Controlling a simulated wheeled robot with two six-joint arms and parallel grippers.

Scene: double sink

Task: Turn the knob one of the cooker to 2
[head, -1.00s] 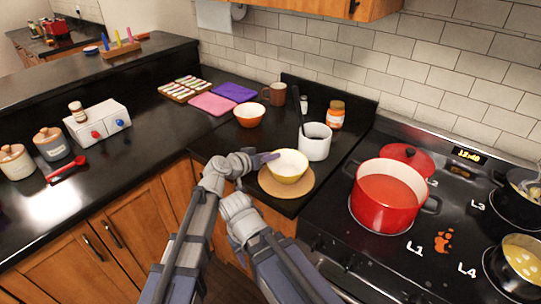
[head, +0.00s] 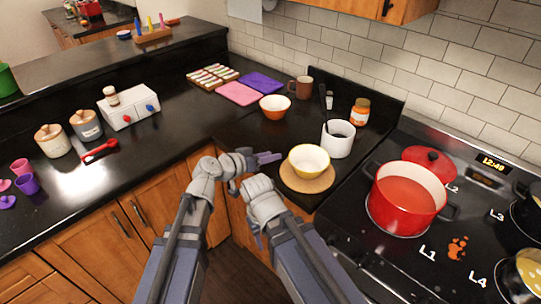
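The black cooker (head: 391,253) stands at the right, its hob marked L1 to L4. A red pot (head: 405,203) sits on its L1 burner. The cooker's front face is seen only edge-on beside my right arm, and I cannot make out its knobs or their marks. My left gripper (head: 268,158) is over the counter corner, left of the yellow bowl and apart from it; its finger gap cannot be made out. My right gripper (head: 258,240) points down in front of the cabinets, mostly hidden behind its own wrist. I see nothing held.
A yellow-white bowl (head: 309,157) sits on a round board (head: 306,184) by the cooker. A white utensil pot (head: 338,143) and an orange bowl (head: 274,106) stand behind. A white box (head: 130,110) with red and blue knobs stands left. Open floor shows below my arms.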

